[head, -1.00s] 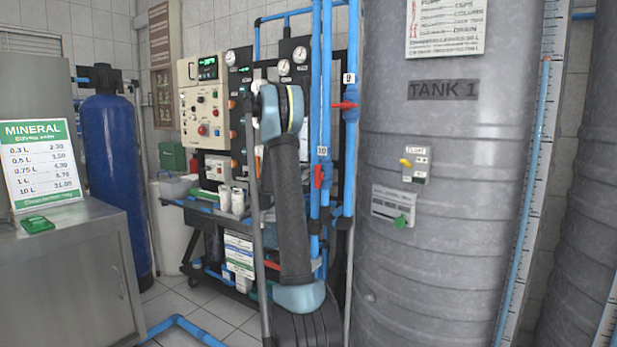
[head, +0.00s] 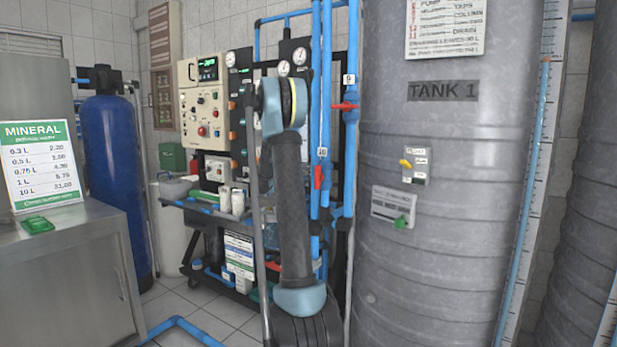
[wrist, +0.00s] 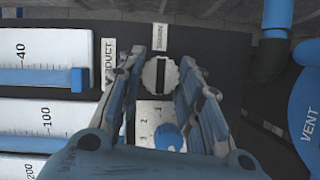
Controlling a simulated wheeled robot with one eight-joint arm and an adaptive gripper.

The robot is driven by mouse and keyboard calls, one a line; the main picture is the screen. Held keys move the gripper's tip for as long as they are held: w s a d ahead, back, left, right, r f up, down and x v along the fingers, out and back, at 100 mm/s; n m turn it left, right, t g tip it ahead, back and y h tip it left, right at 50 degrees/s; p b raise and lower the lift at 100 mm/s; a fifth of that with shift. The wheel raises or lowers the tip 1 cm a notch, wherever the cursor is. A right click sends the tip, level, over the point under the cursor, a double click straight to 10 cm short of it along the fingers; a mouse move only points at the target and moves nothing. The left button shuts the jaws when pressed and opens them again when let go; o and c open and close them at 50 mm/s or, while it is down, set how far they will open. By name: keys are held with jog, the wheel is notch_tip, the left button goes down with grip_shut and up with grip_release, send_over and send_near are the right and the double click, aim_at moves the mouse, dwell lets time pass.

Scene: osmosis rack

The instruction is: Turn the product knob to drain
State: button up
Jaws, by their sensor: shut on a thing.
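The product knob (wrist: 160,76) is a pale round knob with a dark upright bar, on a dark panel in the wrist view. A tag reading "PRODUCT" (wrist: 109,62) is to its left, partly behind a finger. A small tag above the knob (wrist: 160,38) seems to read "DRAIN". My gripper (wrist: 161,68) has one finger on each side of the knob and is shut on it. In the head view the knob and my gripper are hidden behind my arm.
Flow gauges (wrist: 40,62) with blue floats stand left of the knob. A blue knob (wrist: 168,137) is just below it. A blue pipe marked VENT (wrist: 308,110) is on the right. In the head view, blue pipes (head: 327,80) and the grey tank (head: 440,150) stand right of my arm.

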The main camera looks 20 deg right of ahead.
jog(key=shift+s+f+m, duration=0.1)
jog(key=shift+f+m, duration=0.05)
jog(key=shift+m, duration=0.15)
jog(key=o, duration=1.1)
jog(key=shift+c, duration=0.2)
jog(key=shift+a, duration=0.1)
jog(key=v, duration=1.1)
jog(key=shift+a, duration=0.4)
